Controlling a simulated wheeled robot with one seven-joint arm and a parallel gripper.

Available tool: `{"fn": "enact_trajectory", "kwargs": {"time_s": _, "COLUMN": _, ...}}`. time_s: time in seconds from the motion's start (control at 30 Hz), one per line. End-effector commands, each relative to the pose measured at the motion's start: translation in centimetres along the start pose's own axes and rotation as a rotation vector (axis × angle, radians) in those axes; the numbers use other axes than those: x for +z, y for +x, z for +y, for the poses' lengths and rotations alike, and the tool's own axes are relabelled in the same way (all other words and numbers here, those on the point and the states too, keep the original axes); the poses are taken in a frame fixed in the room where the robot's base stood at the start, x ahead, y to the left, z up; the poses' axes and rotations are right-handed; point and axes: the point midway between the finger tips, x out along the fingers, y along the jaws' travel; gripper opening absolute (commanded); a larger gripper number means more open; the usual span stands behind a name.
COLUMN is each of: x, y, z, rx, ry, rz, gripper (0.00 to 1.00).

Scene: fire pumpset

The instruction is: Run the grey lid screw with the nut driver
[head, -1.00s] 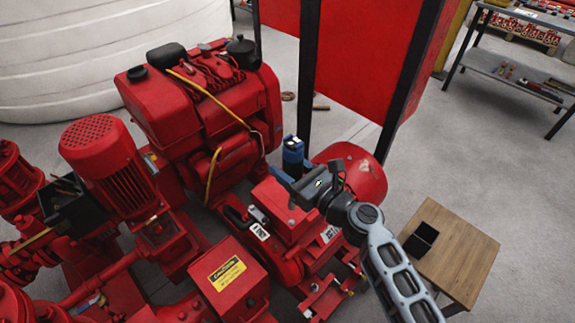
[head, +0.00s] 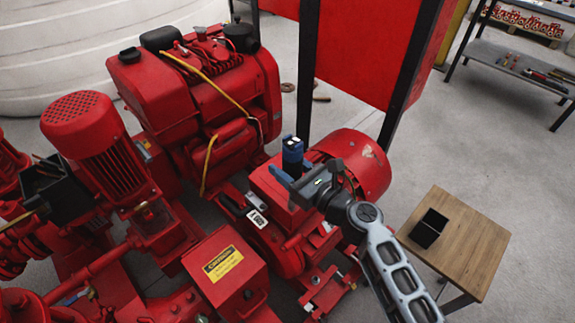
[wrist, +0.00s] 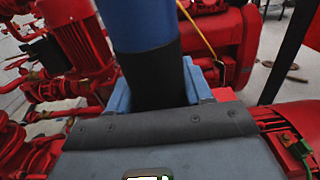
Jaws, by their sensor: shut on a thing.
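My gripper (head: 287,172) is shut on the nut driver (head: 292,155), a blue tool with a dark grip band. The driver stands roughly upright in the jaws, over the red box (head: 270,184) in the middle of the pumpset. In the wrist view the nut driver (wrist: 147,25) fills the upper middle between the blue jaw pads. Its lower end is hidden by my gripper. I cannot make out the grey lid screw in either view, nor whether the driver touches anything.
A red box with a yellow caution label (head: 222,263) stands in front, left of my arm. A red motor (head: 352,163) sits right behind my gripper. A black open box (head: 428,228) is on the wooden table (head: 470,235).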

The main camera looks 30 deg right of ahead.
Motion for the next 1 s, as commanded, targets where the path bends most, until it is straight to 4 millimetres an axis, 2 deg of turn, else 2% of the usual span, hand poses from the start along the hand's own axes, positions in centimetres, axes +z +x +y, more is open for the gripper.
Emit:
{"fn": "enact_trajectory", "kwargs": {"time_s": 0.53, "x": 0.17, "y": 0.05, "z": -0.01, "rx": 0.0, "ry": 0.0, "rz": -0.003, "gripper": 0.14}}
{"fn": "enact_trajectory", "kwargs": {"time_s": 1.0, "x": -0.58, "y": 0.05, "z": -0.01, "rx": 0.0, "ry": 0.0, "rz": -0.002, "gripper": 0.14}}
